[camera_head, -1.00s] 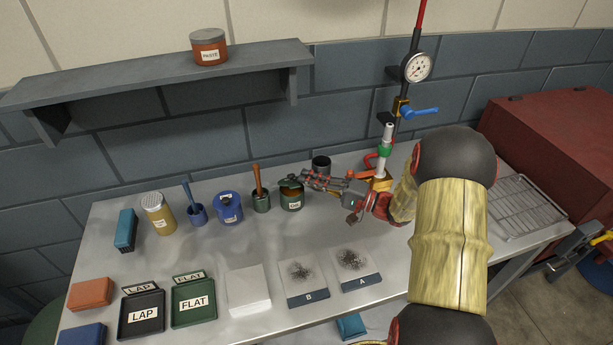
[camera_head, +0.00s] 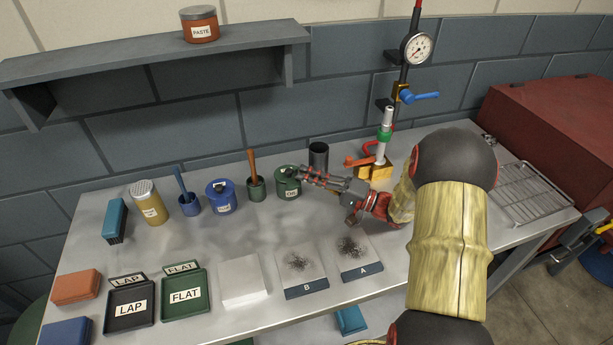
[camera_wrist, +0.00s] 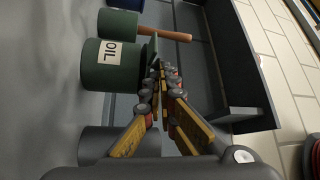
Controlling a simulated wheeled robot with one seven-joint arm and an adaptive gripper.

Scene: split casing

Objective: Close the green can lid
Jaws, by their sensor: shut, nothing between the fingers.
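The green can (camera_head: 287,186) stands on the metal bench, left of my gripper. Its green lid (camera_head: 286,173) lies over the can's mouth in the head view, with a dark part on top. In the wrist view, which is turned sideways, the can (camera_wrist: 104,66) has an OIL label and the lid (camera_wrist: 150,48) shows at its top end; whether it sits fully flush I cannot tell. My gripper (camera_head: 303,174) is shut and empty, its fingertips at the lid's right side. In the wrist view the fingertips (camera_wrist: 158,70) are close against the lid; contact is unclear.
A green pot with a wooden-handled brush (camera_head: 256,187) stands just left of the can, then a blue can (camera_head: 220,197). A dark cylinder (camera_head: 318,157) stands behind my gripper. The gauge stand (camera_head: 376,170) is to the right.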

